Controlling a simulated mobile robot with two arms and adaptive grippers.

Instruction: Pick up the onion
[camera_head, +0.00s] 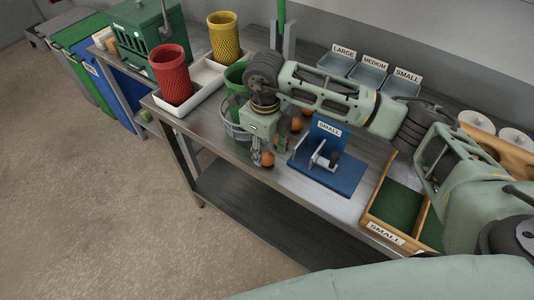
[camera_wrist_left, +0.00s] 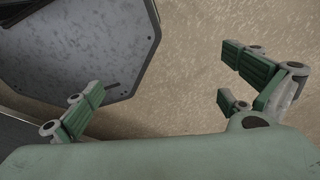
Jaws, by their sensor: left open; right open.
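Several small round orange-brown items lie on the metal table in the head view, and I take them for onions. One onion (camera_head: 267,159) is at the front edge of the table, beside the fingertips of my right gripper (camera_head: 262,158). Another onion (camera_head: 295,124) lies behind the gripper, partly hidden by my right arm. The right gripper is open and points down, with its fingers close to the front onion; I cannot tell if they touch it. My left gripper (camera_wrist_left: 165,95) shows only in the left wrist view, open and empty above the floor.
A blue SMALL sizing stand (camera_head: 330,172) is right of the gripper. A green-floored wooden tray (camera_head: 398,207) stands further right. Red (camera_head: 171,75), yellow (camera_head: 224,37) and green (camera_head: 236,78) baskets stand at left. Three labelled trays (camera_head: 368,75) are at the back.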

